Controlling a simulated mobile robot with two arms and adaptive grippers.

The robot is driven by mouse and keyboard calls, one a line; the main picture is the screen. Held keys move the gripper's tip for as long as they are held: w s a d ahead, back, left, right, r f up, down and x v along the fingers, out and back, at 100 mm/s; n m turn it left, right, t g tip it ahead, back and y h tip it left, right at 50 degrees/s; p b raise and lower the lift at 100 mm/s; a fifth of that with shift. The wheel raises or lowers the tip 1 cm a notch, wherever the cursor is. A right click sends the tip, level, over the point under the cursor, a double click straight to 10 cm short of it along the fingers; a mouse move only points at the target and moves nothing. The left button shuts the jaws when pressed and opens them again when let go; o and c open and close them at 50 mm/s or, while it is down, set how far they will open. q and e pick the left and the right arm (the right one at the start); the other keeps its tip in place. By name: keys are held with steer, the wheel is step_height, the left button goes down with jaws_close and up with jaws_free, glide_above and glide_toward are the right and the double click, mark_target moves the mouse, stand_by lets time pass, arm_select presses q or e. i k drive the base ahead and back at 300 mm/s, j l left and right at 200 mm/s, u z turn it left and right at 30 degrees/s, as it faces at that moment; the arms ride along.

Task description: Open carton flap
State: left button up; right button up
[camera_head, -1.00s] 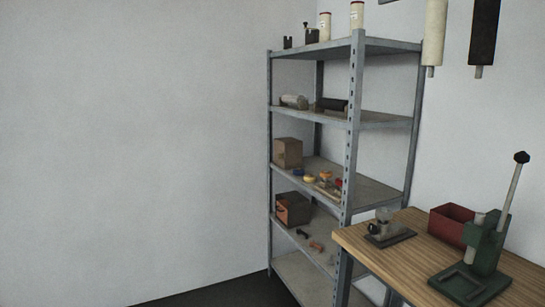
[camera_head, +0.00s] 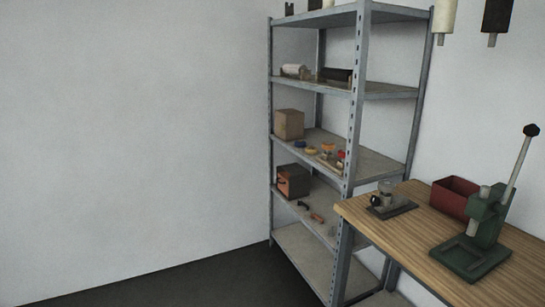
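A brown carton (camera_head: 289,124) stands upright on the middle shelf of a grey metal rack, near its left end. It looks closed, but its flaps are too small to make out. Neither of my grippers is in view.
The metal rack (camera_head: 356,110) also holds rolls, tape and small tools. A wooden workbench (camera_head: 420,232) in front of it at the right carries a green lever press (camera_head: 484,235), a red bin (camera_head: 456,197) and a small fixture (camera_head: 388,203). Floor at the lower left is clear.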

mark_target(280, 118)
steer(key=i+j+u, duration=0.3)
steer(key=i, duration=0.2)
steer(key=i+j+u, duration=0.15)
steer(key=i+u, duration=0.15)
steer(key=i, duration=0.2)
steer(key=i+u, duration=0.3)
steer(key=i, duration=0.2)
